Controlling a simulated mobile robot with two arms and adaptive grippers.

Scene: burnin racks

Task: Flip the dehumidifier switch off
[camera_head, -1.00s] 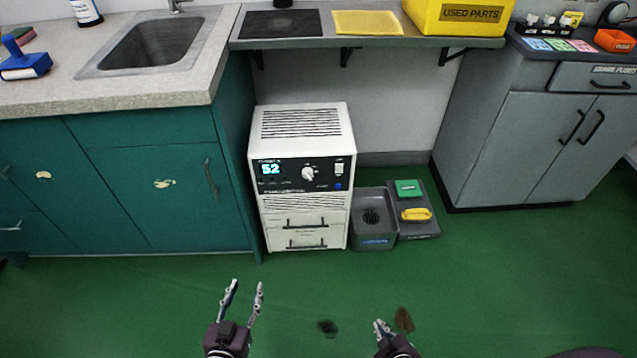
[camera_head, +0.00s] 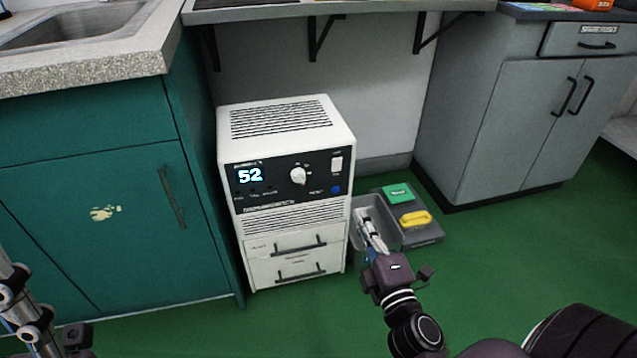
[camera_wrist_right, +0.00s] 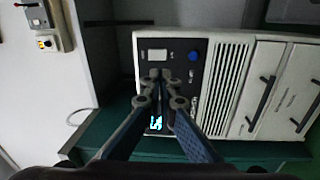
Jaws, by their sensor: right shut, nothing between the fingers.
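The white dehumidifier (camera_head: 285,190) stands on the floor with its black control panel facing me; the display reads 52. Its white rocker switch (camera_head: 337,163) is at the panel's upper right, above a blue button (camera_head: 336,189) and right of a round knob (camera_head: 298,175). In the right wrist view the panel appears turned, with the switch (camera_wrist_right: 157,55) just beyond the fingertips. Metal parts of my left gripper show at the lower left edge, cut off.
A green cabinet (camera_head: 95,215) with a sink stands close on the left, and a shelf (camera_head: 340,10) on brackets hangs above. A grey bin (camera_head: 385,225) and a tray with a yellow item (camera_head: 415,219) lie right of the dehumidifier. A grey cabinet (camera_head: 515,130) stands farther right.

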